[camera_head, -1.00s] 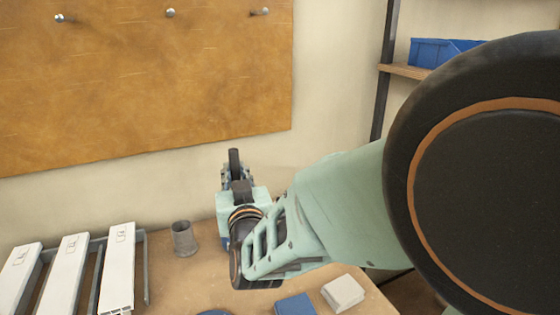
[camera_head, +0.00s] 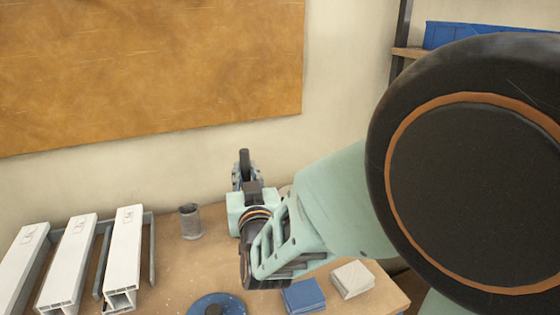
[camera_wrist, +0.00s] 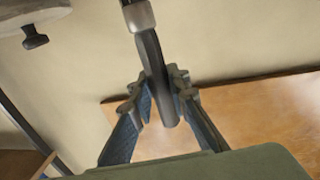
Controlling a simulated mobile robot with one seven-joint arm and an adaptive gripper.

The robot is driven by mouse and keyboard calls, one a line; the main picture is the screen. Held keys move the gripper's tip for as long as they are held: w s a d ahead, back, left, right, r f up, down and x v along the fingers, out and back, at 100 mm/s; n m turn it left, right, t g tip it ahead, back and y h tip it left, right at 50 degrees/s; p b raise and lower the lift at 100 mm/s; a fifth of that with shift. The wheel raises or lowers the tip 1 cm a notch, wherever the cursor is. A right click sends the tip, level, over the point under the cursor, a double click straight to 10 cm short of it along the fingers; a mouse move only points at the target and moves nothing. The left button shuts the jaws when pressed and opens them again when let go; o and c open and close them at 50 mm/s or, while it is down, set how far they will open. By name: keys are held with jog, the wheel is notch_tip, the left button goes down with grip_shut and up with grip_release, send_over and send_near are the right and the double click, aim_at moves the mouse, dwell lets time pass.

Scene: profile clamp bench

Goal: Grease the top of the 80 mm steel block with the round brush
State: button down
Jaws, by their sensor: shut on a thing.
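My gripper (camera_head: 247,178) is raised above the back of the bench, in front of the wall. In the wrist view its two blue-padded fingers (camera_wrist: 160,105) are shut on the dark handle of the round brush (camera_wrist: 156,68). A metal collar shows on the brush near the top edge of that view; its bristles are out of frame. In the head view a dark upright end of the brush (camera_head: 244,157) shows above my gripper. I cannot identify the 80 mm steel block for certain in either view.
Several white profiles (camera_head: 70,260) lie on a grey rack at the left. A grey cup (camera_head: 190,222) stands beside them. A blue disc (camera_head: 215,303), a blue square thing (camera_head: 303,296) and a pale block-like thing (camera_head: 352,279) lie near the front. A brown board (camera_head: 150,70) hangs behind.

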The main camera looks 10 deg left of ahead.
aim_at(244, 150)
jog(key=shift+f+b, duration=0.6)
jog(key=shift+b, duration=0.05)
dwell(1.1)
jog(key=shift+r+p, duration=2.05)
jog(key=shift+r, duration=1.55)
